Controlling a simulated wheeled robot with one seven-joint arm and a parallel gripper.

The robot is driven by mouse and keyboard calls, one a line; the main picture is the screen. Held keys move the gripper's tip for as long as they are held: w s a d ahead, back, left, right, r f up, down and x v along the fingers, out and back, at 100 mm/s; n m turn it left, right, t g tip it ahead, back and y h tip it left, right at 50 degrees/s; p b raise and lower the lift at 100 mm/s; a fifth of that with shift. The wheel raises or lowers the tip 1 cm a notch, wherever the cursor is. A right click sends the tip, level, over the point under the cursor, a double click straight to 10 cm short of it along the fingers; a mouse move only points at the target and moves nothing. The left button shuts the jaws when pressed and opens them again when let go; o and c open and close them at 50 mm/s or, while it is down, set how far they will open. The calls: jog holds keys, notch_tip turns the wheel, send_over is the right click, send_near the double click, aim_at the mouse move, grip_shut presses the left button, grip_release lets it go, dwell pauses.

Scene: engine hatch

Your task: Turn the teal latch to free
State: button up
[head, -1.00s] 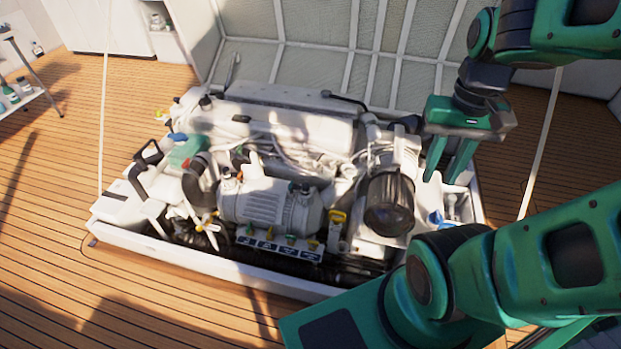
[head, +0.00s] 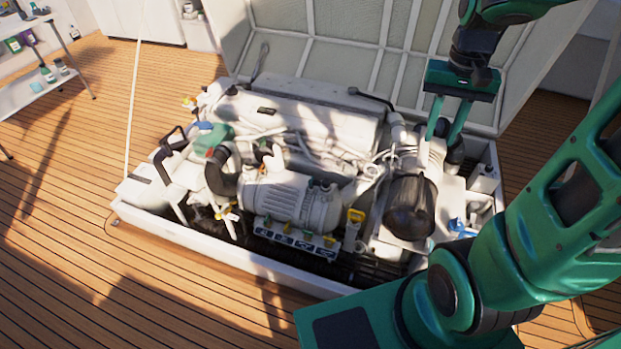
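A row of small coloured latches (head: 296,232) stands above blue-and-white labels on the front side of the engine, below the ribbed silver cylinder. Some look green or teal and others yellow; they are too small to tell which one is the teal latch or how it is turned. My gripper (head: 446,138) points down above the engine's right rear part, behind the dark round canister. Its two green fingers are apart with nothing visible between them. It is well to the right of and behind the latch row, and touches none of the latches.
The engine sits in a white-rimmed hatch opening (head: 240,262) in the plank deck. A dark canister (head: 409,208) and a yellow handle (head: 355,216) stand right of the latches. A raised hatch lid (head: 330,40) is behind. Open deck lies in front and left.

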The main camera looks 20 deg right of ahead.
jog(key=w+a+f, duration=0.1)
jog(key=w+f, duration=0.1)
jog(key=w, duration=0.4)
jog(key=w+a+f, duration=0.1)
jog(key=w+f, duration=0.2)
jog(key=w, duration=0.4)
send_over(312, 184)
jog(key=w, duration=0.1)
notch_tip(312, 184, down, 31)
jog(key=f, duration=1.1)
jog(key=shift+w+d+f, duration=0.1)
jog(key=shift+w, duration=0.15)
grip_shut()
